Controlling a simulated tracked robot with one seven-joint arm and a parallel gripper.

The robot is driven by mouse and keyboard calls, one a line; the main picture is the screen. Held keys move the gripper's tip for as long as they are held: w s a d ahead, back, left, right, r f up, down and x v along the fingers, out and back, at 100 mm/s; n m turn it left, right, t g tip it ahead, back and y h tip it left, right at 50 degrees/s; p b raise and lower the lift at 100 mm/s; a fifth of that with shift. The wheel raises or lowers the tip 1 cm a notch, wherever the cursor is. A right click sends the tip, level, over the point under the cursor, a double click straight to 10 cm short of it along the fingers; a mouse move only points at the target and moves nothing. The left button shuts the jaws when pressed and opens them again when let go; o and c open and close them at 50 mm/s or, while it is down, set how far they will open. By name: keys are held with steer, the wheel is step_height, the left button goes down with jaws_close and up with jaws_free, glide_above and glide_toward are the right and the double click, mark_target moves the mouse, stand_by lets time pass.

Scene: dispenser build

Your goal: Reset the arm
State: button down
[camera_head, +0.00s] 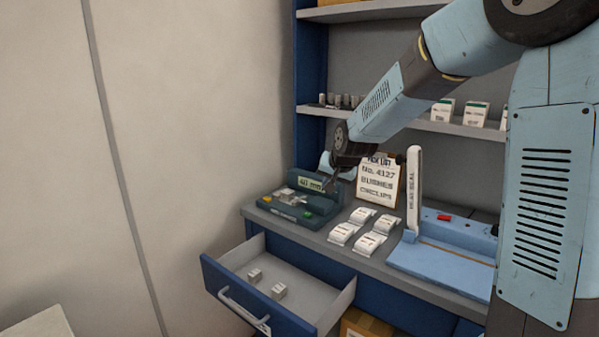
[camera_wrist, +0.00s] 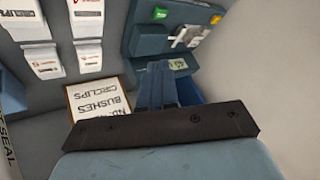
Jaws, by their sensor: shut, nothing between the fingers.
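My gripper (camera_head: 329,186) reaches in from the upper right in the head view and hangs in front of the dark teal dispenser device (camera_head: 290,211). In the wrist view my gripper (camera_wrist: 156,66) shows its fingers together, with nothing between them. The device (camera_wrist: 150,38) is beyond the fingertips there, with its small green display and orange and green buttons. Whether the fingers touch the device cannot be told.
White packets (camera_head: 367,243) lie on the counter beside a pick list sign (camera_head: 378,181) and a blue heat sealer (camera_head: 445,258). An open drawer (camera_head: 262,318) juts out below, holding two small items. Shelves (camera_head: 470,129) with boxes stand behind my arm. The left wall side is clear.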

steer(key=s+d+r+h, duration=0.1)
steer(key=s+d, duration=0.4)
steer(key=s, duration=0.7)
steer(key=s+d+r+n+g+h, duration=0.1)
steer(key=s+d+r, duration=0.3)
steer(key=s, duration=0.8)
steer(key=s+d+r+n+g, duration=0.1)
steer(key=s+d, duration=0.5)
steer(key=s, duration=0.6)
steer(key=shift+s+d+r+h, duration=0.2)
steer(key=shift+s+r+h, duration=0.15)
steer(key=shift+r, duration=0.55)
